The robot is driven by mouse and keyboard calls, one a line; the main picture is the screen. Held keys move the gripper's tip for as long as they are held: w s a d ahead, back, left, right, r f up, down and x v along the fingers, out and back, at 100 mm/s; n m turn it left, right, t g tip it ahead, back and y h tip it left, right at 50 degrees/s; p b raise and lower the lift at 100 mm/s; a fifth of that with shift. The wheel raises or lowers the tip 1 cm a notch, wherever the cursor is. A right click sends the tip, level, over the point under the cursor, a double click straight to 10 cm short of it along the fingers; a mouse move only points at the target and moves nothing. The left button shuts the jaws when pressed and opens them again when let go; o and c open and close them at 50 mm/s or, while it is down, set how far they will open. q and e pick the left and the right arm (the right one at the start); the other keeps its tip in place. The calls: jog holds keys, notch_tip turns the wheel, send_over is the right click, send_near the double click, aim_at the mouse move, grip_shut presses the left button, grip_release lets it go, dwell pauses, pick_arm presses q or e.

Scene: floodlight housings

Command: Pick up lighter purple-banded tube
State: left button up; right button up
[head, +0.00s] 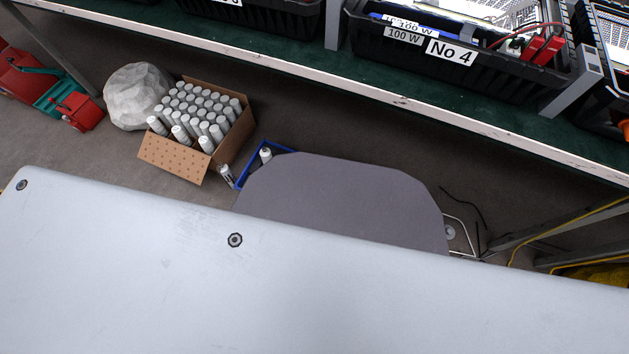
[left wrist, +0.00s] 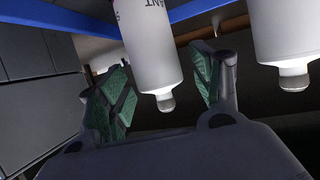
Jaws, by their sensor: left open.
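The gripper is open, and a gap shows on both sides of the tube. A second whitish tube (left wrist: 286,45) is to the right, outside the fingers. The tops of both tubes are cut off, and I cannot tell which has the lighter purple band.
A cardboard box (head: 172,160) full of several pale tubes stands on the floor, beside a grey rock (head: 137,95). A green shelf (head: 300,48) with black bins (head: 460,68) runs along the back. In the left wrist view a blue edge (left wrist: 200,8) runs behind the tubes.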

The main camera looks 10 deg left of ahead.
pick_arm(q)
jog(key=shift+w+d+f, duration=0.1)
jog(key=shift+w, duration=0.1)
dwell(0.4)
jog(key=shift+c, duration=0.8)
jog(key=c, duration=1)
jog(key=shift+c, duration=1.2)
jog(key=shift+r, duration=0.2)
